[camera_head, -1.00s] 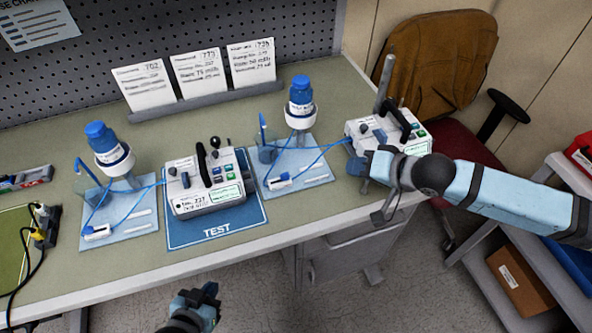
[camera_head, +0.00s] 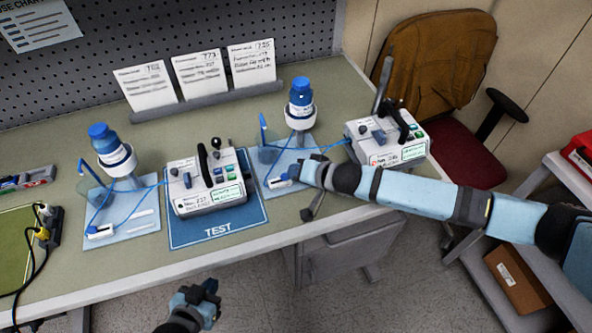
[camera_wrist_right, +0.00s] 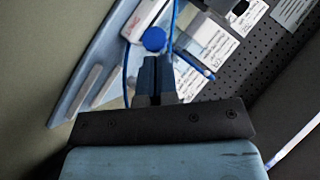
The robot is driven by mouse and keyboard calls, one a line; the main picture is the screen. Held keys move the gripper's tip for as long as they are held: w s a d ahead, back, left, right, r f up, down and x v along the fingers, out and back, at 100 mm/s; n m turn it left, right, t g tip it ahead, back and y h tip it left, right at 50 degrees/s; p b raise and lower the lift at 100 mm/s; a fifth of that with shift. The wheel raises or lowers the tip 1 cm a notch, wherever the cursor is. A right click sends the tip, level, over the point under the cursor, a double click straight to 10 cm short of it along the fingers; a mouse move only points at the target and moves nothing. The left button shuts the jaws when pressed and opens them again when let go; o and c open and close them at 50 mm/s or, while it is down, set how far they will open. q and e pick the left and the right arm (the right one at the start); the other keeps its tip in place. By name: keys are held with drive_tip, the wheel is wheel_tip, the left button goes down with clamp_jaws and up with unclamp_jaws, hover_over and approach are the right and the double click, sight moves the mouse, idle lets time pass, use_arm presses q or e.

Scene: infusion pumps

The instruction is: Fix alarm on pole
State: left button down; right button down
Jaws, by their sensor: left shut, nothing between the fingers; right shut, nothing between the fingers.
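A white infusion pump (camera_head: 408,150) is on the grey pole (camera_head: 382,80) at the bench's right end. Its front display has red marks, too small to read. My right gripper (camera_head: 301,172) is shut and empty. It is over the right light-blue stand base (camera_head: 311,158), beside a small white device (camera_head: 278,182) on the blue tube. In the right wrist view its closed fingers (camera_wrist_right: 154,78) point at a round blue part (camera_wrist_right: 154,39); contact cannot be told. My left gripper (camera_head: 208,290) is shut and empty in front of the bench.
A second pump (camera_head: 205,180) stands on the blue TEST mat (camera_head: 216,233). Blue-capped bottles (camera_head: 300,97) and (camera_head: 103,139) stand on two light-blue bases. Three cards (camera_head: 198,72) stand at the back. A chair (camera_head: 440,60) and shelf cart (camera_head: 545,225) are at right.

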drive_tip(key=shift+a+f, duration=0.1)
drive_tip(key=shift+a, duration=0.1)
drive_tip(key=a, duration=0.1)
drive_tip(key=s+a, duration=0.1)
drive_tip(key=a, duration=0.1)
drive_tip(key=shift+s+a+p, duration=0.1)
drive_tip(key=shift+a+p, duration=0.05)
drive_tip(key=shift+p, duration=0.2)
idle(0.3)
